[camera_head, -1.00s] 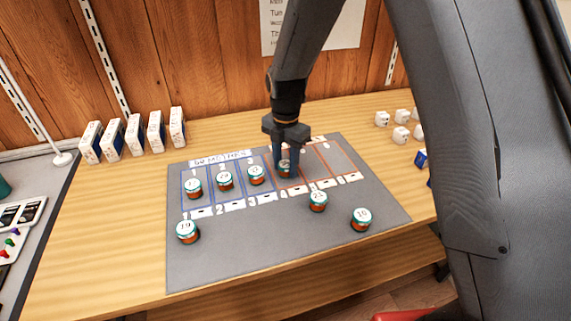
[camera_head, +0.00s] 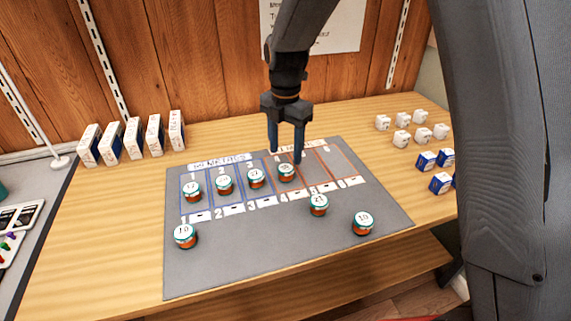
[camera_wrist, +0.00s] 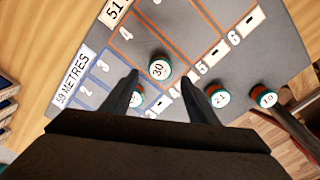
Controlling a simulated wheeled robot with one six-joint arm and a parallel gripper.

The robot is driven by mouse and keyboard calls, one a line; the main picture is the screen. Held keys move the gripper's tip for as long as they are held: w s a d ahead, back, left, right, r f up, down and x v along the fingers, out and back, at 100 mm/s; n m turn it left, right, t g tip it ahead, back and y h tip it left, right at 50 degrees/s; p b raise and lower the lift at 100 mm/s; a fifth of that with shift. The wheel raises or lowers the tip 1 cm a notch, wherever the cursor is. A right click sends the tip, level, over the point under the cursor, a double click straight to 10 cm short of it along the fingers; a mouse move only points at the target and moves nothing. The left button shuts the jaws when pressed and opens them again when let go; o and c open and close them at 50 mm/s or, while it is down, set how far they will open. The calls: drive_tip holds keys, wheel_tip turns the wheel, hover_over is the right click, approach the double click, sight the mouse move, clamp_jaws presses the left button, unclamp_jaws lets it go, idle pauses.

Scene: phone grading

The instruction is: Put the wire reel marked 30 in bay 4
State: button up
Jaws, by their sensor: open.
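The wire reel marked 30 (camera_head: 286,173) stands upright in bay 4, the first orange-outlined bay on the grey mat (camera_head: 260,250). It also shows in the wrist view (camera_wrist: 158,67), where its 30 label is readable. My gripper (camera_head: 286,156) is open and empty just behind and above this reel in the head view. In the wrist view its fingers (camera_wrist: 160,85) are spread apart, with the reel beyond them and clear of both.
Reels stand in blue bays 1, 2 (camera_head: 225,184) and 3 (camera_head: 257,177). Loose reels stand at the mat's front: one marked 19 (camera_head: 185,235), one 21 (camera_head: 318,204), one 10 (camera_head: 363,222). Bays 5 and 6 are empty. Boxes (camera_head: 133,138) line the back left; small boxes (camera_head: 403,138) stand right.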

sight(286, 168)
wheel_tip(286, 168, up, 5)
drive_tip(key=s+d+f+m, duration=0.2)
drive_tip(key=s+d+m, duration=0.6)
drive_tip(key=s+m, duration=0.3)
drive_tip(key=s+d+f+m, duration=0.3)
drive_tip(key=s+d+m, duration=0.6)
drive_tip(key=m, duration=0.8)
drive_tip(key=s, duration=0.2)
drive_tip(key=shift+s+b, duration=0.3)
